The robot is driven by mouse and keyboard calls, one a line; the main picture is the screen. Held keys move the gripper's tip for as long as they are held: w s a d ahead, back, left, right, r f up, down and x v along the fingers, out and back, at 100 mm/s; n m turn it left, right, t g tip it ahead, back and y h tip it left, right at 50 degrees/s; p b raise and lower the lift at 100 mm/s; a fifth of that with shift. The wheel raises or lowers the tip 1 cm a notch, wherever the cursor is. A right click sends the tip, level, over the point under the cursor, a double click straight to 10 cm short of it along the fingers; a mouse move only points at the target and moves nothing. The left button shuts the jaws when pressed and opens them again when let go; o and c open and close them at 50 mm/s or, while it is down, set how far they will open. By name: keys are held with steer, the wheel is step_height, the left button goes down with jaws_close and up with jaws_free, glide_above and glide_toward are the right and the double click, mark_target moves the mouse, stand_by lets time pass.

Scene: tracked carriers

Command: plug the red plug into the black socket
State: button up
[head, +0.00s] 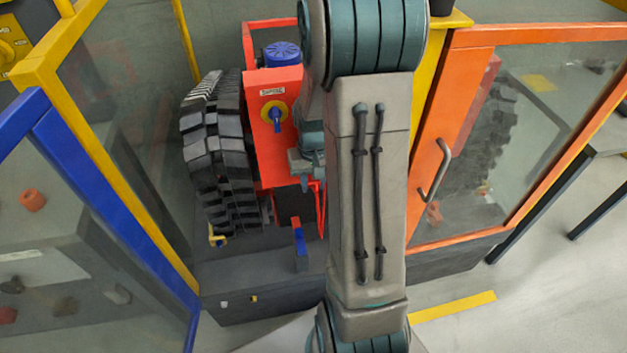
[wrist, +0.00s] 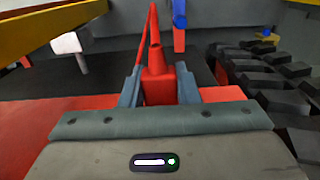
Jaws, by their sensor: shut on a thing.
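The red plug (wrist: 159,88) stands between the two fingers of my gripper (wrist: 159,92) in the wrist view, and the gripper is shut on it. A red cable or strip rises from behind the plug. In the head view my gripper (head: 307,165) is beside the front of the red carrier body (head: 262,150), partly hidden by my arm. Whether it touches the carrier I cannot tell. I cannot make out the black socket for certain in either view.
The carrier has a black rubber track (head: 220,160) on its left and a blue cap (head: 282,52) on top. A blue lever (head: 300,248) stands on the grey base. An orange glazed door (head: 432,165) is at right, a blue-framed panel (head: 110,215) at left.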

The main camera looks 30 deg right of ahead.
steer(key=shift+w+d, duration=0.25)
steer(key=shift+w, duration=0.75)
stand_by(0.3)
steer(key=o, duration=1.1)
steer(key=shift+o, duration=0.2)
steer(key=shift+s, duration=0.1)
